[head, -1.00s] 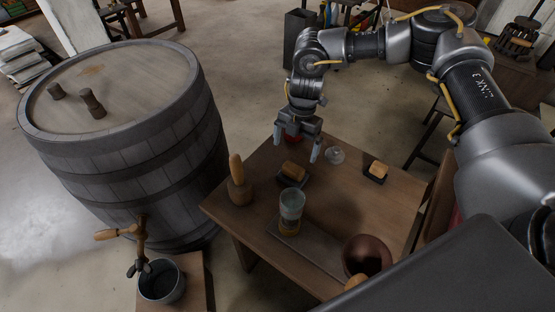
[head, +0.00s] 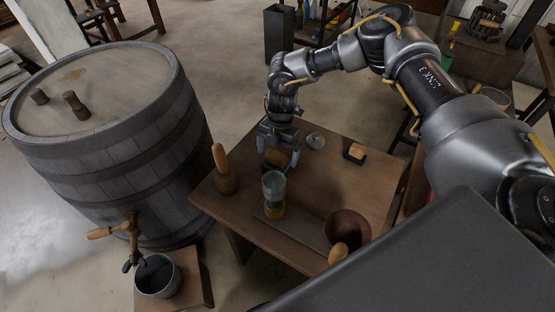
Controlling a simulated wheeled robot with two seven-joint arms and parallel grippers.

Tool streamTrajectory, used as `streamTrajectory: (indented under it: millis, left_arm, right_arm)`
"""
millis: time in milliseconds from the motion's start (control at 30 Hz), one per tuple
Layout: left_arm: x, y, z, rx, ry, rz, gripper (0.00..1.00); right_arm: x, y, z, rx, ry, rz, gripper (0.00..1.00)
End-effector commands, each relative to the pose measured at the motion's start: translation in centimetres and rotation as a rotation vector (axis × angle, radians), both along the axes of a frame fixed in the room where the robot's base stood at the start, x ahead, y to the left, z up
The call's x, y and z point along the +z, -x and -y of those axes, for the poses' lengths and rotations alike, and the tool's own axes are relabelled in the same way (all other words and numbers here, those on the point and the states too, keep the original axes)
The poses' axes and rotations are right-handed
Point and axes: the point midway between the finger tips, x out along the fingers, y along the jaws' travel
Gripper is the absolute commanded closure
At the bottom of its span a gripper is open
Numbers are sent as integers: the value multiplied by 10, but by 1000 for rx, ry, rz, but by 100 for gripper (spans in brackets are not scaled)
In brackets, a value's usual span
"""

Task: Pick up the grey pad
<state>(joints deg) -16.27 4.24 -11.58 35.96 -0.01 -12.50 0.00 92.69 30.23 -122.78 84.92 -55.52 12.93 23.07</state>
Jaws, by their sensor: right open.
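A small dark grey pad with a tan block on it (head: 274,158) is on the wooden table, largely hidden by my right gripper. My right gripper (head: 278,161) points down right over it, open, with its fingers at either side of the block. Whether the fingers touch it I cannot tell. A second dark pad (head: 353,157) with a tan block (head: 357,150) lies to the right, apart from the gripper. A long flat grey slab (head: 296,229) lies nearer, under a glass (head: 274,190). My left gripper is not in view.
A wooden mallet-like tool (head: 222,170) stands at the table's left edge. A copper-brown bowl (head: 347,226) is at the front right, and a small clear object (head: 315,141) is behind. A big barrel (head: 110,150) stands left. The table's right middle is clear.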

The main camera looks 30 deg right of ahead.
Motion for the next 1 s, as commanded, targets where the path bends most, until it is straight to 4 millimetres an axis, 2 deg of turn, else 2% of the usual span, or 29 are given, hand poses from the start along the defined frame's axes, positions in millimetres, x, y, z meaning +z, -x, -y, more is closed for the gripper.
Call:
streamTrajectory:
  millis: [67, 200, 500, 800, 1000]
  left_arm:
    - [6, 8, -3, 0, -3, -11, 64]
    - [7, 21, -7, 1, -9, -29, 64]
    - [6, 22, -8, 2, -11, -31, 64]
    - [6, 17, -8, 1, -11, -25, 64]
    - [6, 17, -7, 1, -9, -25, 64]
  right_arm:
    - [-10, 0, -1, 2, 2, -2, 0]
    - [-26, 1, -3, 0, 1, 0, 0]
    - [-31, 1, -3, -1, 0, 1, 1]
    - [-31, 1, -3, -2, 0, 1, 41]
    - [-30, 1, -3, -2, 0, 1, 43]
